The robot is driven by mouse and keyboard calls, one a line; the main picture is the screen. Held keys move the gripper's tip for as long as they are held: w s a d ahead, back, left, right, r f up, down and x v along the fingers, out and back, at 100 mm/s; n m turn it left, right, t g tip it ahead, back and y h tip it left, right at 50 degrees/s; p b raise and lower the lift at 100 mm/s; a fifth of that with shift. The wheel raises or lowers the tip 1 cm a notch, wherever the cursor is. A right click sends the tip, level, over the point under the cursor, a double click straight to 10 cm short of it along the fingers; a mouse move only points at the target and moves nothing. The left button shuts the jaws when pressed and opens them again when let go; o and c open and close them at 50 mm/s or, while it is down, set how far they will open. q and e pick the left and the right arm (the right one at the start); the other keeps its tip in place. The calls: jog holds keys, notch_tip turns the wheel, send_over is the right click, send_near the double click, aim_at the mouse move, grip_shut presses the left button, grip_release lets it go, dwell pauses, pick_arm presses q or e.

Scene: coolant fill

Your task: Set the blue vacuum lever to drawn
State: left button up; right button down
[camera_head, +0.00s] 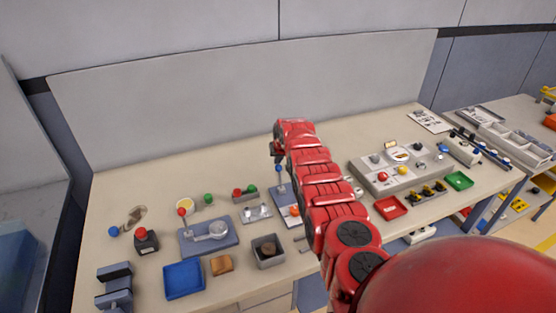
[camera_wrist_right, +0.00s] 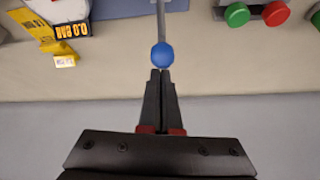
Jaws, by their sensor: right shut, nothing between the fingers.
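The blue vacuum lever (camera_head: 278,169) stands on a blue-grey base (camera_head: 280,192) near the middle of the bench, a round blue knob on a thin grey rod. In the right wrist view the blue knob (camera_wrist_right: 162,56) is right at the fingertips. My right gripper (camera_head: 277,154) is above the knob in the head view, and its fingers (camera_wrist_right: 160,72) are shut with nothing between them. I cannot tell whether the tips touch the knob. My right arm hides part of the lever's base. My left gripper is not in view.
A gauge reading 0.0 BAR (camera_wrist_right: 72,30) is beside the lever. A box with green and red buttons (camera_head: 245,194) stands to the left. A red-knobbed lever (camera_head: 182,212), a blue tray (camera_head: 184,281) and a grey bin (camera_head: 268,262) are nearby. A panel wall (camera_head: 240,95) rises behind the bench.

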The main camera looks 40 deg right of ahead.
jog(key=shift+f, duration=0.1)
jog(key=shift+s+r, duration=0.15)
jog(key=shift+r, duration=0.05)
jog(key=shift+s+a+f, duration=0.1)
jog(key=shift+f, duration=0.05)
dwell(0.5)
jog(key=shift+t, duration=0.3)
jog(key=shift+s+a+r+t, duration=0.1)
jog(key=shift+s+r+t, duration=0.15)
jog(key=shift+s+t, duration=0.15)
dwell(1.4)
